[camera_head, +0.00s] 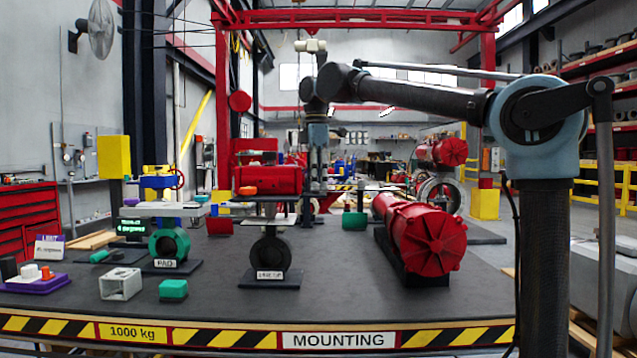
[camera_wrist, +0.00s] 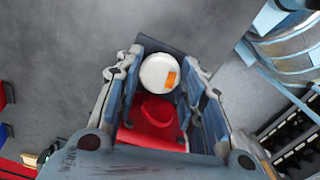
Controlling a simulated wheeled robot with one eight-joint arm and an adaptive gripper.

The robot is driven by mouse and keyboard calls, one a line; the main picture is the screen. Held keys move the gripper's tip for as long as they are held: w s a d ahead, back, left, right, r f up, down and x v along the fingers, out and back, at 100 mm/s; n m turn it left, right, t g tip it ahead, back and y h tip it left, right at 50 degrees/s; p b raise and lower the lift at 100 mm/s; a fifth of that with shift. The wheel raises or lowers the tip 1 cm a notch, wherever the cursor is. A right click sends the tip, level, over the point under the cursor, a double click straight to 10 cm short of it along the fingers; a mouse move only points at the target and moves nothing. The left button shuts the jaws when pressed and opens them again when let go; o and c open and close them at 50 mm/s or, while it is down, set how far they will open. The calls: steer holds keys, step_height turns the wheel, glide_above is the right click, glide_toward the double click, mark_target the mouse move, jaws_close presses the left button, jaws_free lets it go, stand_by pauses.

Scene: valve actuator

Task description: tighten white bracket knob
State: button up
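The white knob (camera_wrist: 157,73), round with an orange mark on its face, lies between the fingers of my gripper (camera_wrist: 162,80) in the wrist view. The fingers stand on both sides of it, close to its edges. I cannot tell whether they press on it. A red rounded part (camera_wrist: 158,113) shows just beside the knob, also between the fingers. My gripper and this knob cannot be made out clearly there.
The dark bench (camera_head: 340,295) carries a large red cylinder (camera_head: 425,235) at right and several valves. A purple tray (camera_head: 35,283), a white block (camera_head: 120,283) and a green block (camera_head: 173,289) lie at front left. The front middle of the bench is clear.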

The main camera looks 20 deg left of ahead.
steer(key=shift+c, duration=0.8)
steer(key=shift+m, duration=1.2)
steer(key=shift+o, duration=0.2)
steer(key=shift+w, duration=0.1)
steer(key=o, duration=1)
steer(key=shift+o, duration=0.2)
steer(key=shift+r, duration=0.15)
step_height(320, 180, up, 12)
